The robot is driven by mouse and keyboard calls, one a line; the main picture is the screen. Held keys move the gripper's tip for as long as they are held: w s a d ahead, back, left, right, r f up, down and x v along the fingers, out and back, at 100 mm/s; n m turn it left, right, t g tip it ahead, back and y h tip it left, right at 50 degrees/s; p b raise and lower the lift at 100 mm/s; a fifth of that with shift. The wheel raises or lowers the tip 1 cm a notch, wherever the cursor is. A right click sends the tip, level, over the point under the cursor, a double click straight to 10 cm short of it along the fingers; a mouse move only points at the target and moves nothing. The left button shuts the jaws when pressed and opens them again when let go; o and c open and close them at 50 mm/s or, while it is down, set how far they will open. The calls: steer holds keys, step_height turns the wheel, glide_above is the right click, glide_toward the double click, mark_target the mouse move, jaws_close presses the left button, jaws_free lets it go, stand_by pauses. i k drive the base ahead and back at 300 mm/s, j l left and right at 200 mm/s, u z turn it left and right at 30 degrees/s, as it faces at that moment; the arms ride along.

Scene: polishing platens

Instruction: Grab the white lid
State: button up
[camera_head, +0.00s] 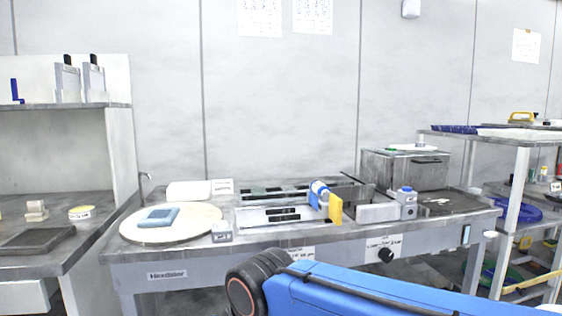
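I cannot tell for sure which thing is the white lid. A thin white round piece (413,147) lies on top of the grey metal box at the back right. My blue arm crosses the bottom of the view, in front of the bench. My gripper is out of view, so whether it holds anything is hidden.
A blue pad (158,217) lies on the disc. A blue-and-white cylinder (319,190) and a yellow piece (336,208) stand mid-bench. The metal box (421,172) and a small blue-capped container (407,204) are at right. A shelf rack (513,190) stands far right.

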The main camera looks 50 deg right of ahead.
mark_target(418, 146)
steer(key=z, duration=2.2)
